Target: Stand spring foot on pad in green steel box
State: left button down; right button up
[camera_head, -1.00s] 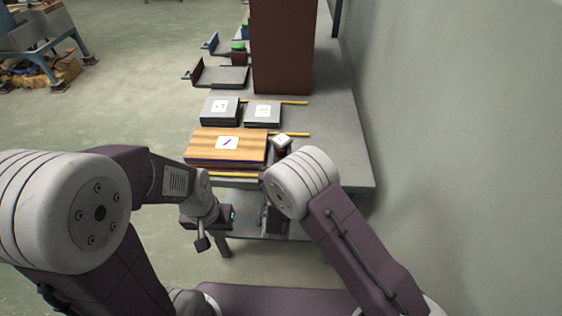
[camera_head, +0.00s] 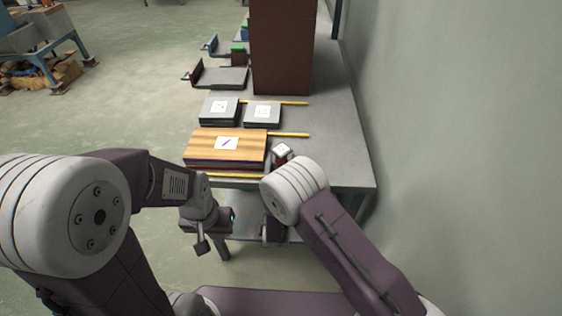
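I cannot make out a spring foot, a pad or a green steel box for certain. A small green-topped item (camera_head: 238,48) stands at the far left part of the table, too small to identify. My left gripper (camera_head: 207,232) hangs in front of the table's near edge, with no held object visible; its opening is unclear. My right gripper (camera_head: 273,231) points down in front of the near edge, partly hidden by my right arm, and its fingers are unclear.
A wood-topped stack (camera_head: 205,149) lies near the table's front edge. Two grey labelled boxes (camera_head: 219,119) (camera_head: 262,119) sit behind it. A tall brown block (camera_head: 283,50) and a dark tray (camera_head: 222,76) stand farther back. The table's right strip (camera_head: 340,130) is clear; a wall (camera_head: 460,130) stands right.

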jog(key=shift+r, duration=0.3)
jog(key=s, duration=0.7)
jog(key=shift+s+f+p, duration=0.15)
jog(key=shift+s+p, duration=0.1)
jog(key=shift+p, duration=0.05)
